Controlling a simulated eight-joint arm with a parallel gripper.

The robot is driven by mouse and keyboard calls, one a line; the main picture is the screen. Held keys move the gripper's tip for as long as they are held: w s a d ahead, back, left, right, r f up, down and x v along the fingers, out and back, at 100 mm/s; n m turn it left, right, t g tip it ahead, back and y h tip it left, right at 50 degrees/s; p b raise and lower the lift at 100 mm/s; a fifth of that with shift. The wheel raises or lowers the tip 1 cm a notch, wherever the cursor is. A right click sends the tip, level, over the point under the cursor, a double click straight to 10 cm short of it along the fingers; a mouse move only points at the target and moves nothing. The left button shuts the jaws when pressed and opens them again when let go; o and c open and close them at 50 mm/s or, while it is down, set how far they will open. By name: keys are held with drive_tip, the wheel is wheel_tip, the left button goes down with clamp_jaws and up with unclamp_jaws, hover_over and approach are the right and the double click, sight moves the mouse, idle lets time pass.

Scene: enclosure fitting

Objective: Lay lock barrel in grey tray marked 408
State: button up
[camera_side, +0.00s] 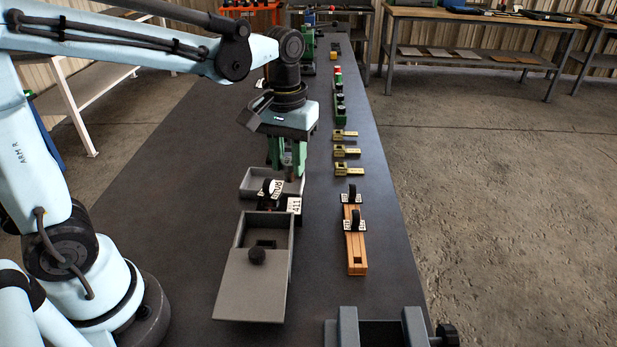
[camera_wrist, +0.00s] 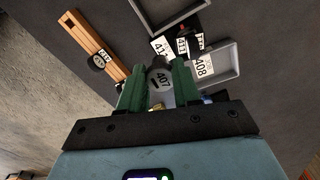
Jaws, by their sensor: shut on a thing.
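A small brass-coloured bit shows below the tag. In the side view my gripper (camera_side: 288,168) points down at the grey tray (camera_side: 252,180), over its right part. The held piece is mostly hidden there. The tray also shows at upper right in the wrist view (camera_wrist: 235,60), beside a white 408 tag (camera_wrist: 204,65). I cannot tell the gap between piece and tray.
Dark tagged parts, one marked 411 (camera_side: 294,205), crowd the tray's near side. A grey box with a part-open lid (camera_side: 252,285) stands nearer. An orange rail (camera_side: 357,252) with black-knobbed tagged parts and several brass pieces (camera_side: 346,152) lie to the right.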

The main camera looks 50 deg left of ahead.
drive_tip(key=shift+w+a, duration=0.2)
drive_tip(key=shift+w, duration=0.2)
drive_tip(key=w+a+f, duration=0.1)
drive_tip(key=a+f, duration=0.1)
drive_tip(key=a, duration=0.1)
drive_tip(key=w+a+f, duration=0.1)
drive_tip(key=a+f, duration=0.1)
drive_tip(key=a, duration=0.2)
drive_tip(key=w+a+f, duration=0.1)
drive_tip(key=a+f, duration=0.2)
drive_tip(key=a, duration=0.1)
drive_tip(key=shift+w, duration=0.2)
drive_tip(key=shift+a+f, duration=0.1)
drive_tip(key=shift+f, duration=1.95)
drive_tip(key=shift+f, duration=0.1)
drive_tip(key=o, duration=1.1)
